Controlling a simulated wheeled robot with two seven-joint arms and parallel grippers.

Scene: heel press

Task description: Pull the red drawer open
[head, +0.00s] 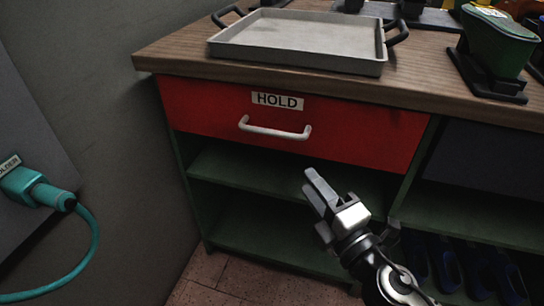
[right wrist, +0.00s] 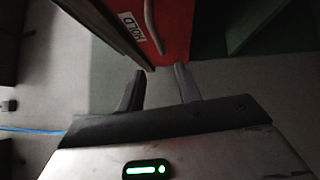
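The red drawer (head: 350,133) sits under the wooden worktop, its front looking flush with the cabinet. It has a "HOLD" label (head: 277,100) and a pale bar handle (head: 275,131). My right gripper (head: 310,180) is below and slightly right of the handle, apart from it. In the right wrist view the two fingers (right wrist: 160,72) are spread with nothing between them. The red drawer front (right wrist: 172,25) and part of its handle (right wrist: 151,38) show beyond the fingertips. My left gripper is in neither view.
A grey tray (head: 300,42) with black handles stands on the worktop (head: 180,58). Open green shelves lie below the drawer. A teal plug and cable (head: 92,235) hang at the left wall.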

